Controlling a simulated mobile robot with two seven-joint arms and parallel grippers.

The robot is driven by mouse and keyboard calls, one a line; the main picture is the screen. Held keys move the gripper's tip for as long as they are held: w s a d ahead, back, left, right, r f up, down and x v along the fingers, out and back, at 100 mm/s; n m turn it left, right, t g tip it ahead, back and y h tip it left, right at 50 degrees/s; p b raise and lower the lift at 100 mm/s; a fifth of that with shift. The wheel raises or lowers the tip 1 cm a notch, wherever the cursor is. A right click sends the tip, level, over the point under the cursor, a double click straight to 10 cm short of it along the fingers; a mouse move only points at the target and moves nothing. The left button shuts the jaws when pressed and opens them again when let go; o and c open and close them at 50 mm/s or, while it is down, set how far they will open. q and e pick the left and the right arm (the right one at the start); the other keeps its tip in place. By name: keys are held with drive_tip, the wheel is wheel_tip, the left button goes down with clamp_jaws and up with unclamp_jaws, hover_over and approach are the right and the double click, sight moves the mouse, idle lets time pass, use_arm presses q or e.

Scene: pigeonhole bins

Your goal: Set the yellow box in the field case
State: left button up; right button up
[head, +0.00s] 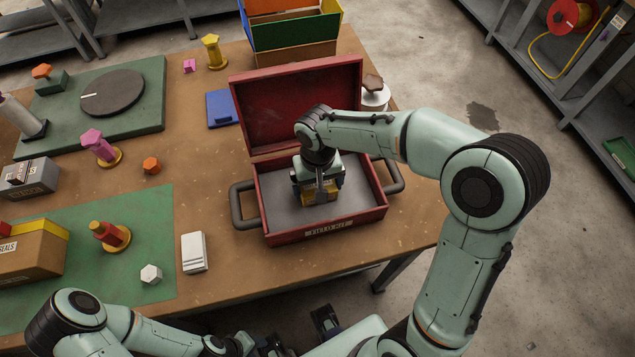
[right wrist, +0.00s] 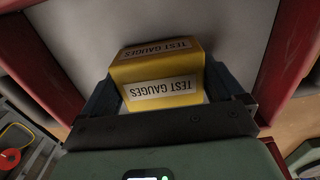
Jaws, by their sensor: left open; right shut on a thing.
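The yellow box (right wrist: 158,94), labelled "TEST GAUGES", sits between the two fingers of my right gripper (right wrist: 160,92) in the right wrist view. In the head view, the right gripper (head: 318,186) points down inside the open red field case (head: 290,229), shut on the yellow box (head: 312,198), mostly hidden under it. The box is within the case's walls, over the grey floor. I cannot tell whether it touches the floor. The case lid stands open at the back. My left gripper (head: 299,335) is open and empty at the bottom edge, in front of the table.
A blue item (head: 221,108) lies left of the lid, and coloured bins (head: 292,32) stand behind it. A white block (head: 194,253) lies left of the case. Green mats (head: 125,225) with several small parts fill the table's left side. The case floor beside the box is clear.

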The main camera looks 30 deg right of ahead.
use_arm(q)
drive_tip(key=shift+s+f, duration=0.1)
drive_tip(key=shift+f, duration=0.15)
use_arm(e)
drive_tip(key=shift+f, duration=0.35)
drive_tip(key=o, duration=0.7)
drive_tip(key=shift+o, duration=0.2)
drive_tip(key=shift+r, duration=0.1)
drive_tip(key=shift+r+p, duration=1.6)
drive_tip(key=shift+r, duration=1.1)
drive_tip(key=shift+r+p, duration=1.4)
drive_tip(key=shift+r, duration=1.1)
use_arm(q)
drive_tip(key=w+r, duration=0.4)
drive_tip(key=r, duration=0.3)
drive_tip(key=shift+w+r+t, duration=0.3)
drive_tip(key=shift+w, duration=0.05)
drive_tip(key=shift+s, duration=0.1)
use_arm(e)
drive_tip(key=shift+f, duration=0.1)
